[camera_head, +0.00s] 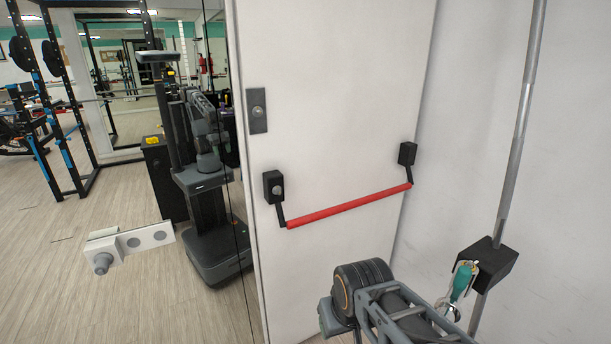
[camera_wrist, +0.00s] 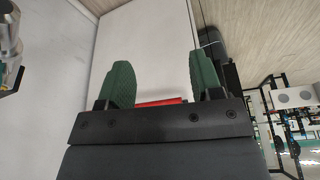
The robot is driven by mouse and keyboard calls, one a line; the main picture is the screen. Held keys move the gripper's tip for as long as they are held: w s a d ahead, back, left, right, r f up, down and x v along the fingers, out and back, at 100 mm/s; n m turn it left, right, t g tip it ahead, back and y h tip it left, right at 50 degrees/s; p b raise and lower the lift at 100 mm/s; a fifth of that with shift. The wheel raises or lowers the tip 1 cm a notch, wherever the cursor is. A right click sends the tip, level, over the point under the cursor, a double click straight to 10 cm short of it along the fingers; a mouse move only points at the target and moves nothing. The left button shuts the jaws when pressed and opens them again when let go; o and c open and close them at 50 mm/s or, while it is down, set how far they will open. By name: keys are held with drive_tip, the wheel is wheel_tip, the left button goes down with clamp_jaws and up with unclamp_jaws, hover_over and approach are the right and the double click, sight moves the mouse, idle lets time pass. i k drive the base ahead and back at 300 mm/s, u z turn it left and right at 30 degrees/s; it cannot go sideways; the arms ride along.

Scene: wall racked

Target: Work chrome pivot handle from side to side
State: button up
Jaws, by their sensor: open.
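A small chrome handle (camera_head: 448,308) with a teal grip (camera_head: 463,280) shows at the lower right in the head view, against a black box on a vertical metal rod. It looks like the chrome pivot handle. In the wrist view, a chrome part (camera_wrist: 9,33) shows at the upper left, cut by the edge; I cannot tell if it is the same handle. My gripper (camera_wrist: 158,85) shows in the wrist view with two green fingers spread apart and nothing between them. It is clear of the chrome part. The head view does not clearly show my gripper.
A white door (camera_head: 330,110) carries a red push bar (camera_head: 350,206) on black brackets. The black box (camera_head: 487,265) and rod (camera_head: 520,130) stand before the white wall at right. A white plate with a knob (camera_head: 130,243) juts out at left, near a mirror and gym racks.

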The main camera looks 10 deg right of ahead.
sight(465, 275)
drive_tip(key=u, duration=2.15)
drive_tip(key=k, duration=0.65)
drive_tip(key=z, duration=1.55)
